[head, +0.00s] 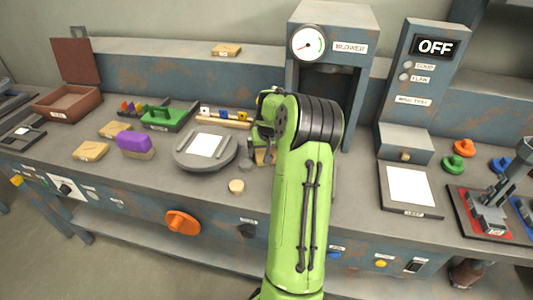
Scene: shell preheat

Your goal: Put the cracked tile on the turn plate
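A round grey plate (180,157) with a white square on top stands on the bench left of my arm; it looks like the turn plate. My green arm reaches over the bench, and my gripper (264,150) points down just right of this plate. The arm mostly hides its fingers. A small tan piece (261,157) shows at the fingers; I cannot tell whether it is held. Tan blocks with small dark marks lie at the left (90,151), behind it (115,129) and on the back ledge (227,50). I cannot make out which piece is cracked.
A purple-topped block (135,143), a green-handled tray (168,116) and a small round tan disc (236,186) surround the plate. A blower cabinet (332,50) stands behind my arm. A display reading OFF (435,47) and a white-topped pad (409,188) are at the right.

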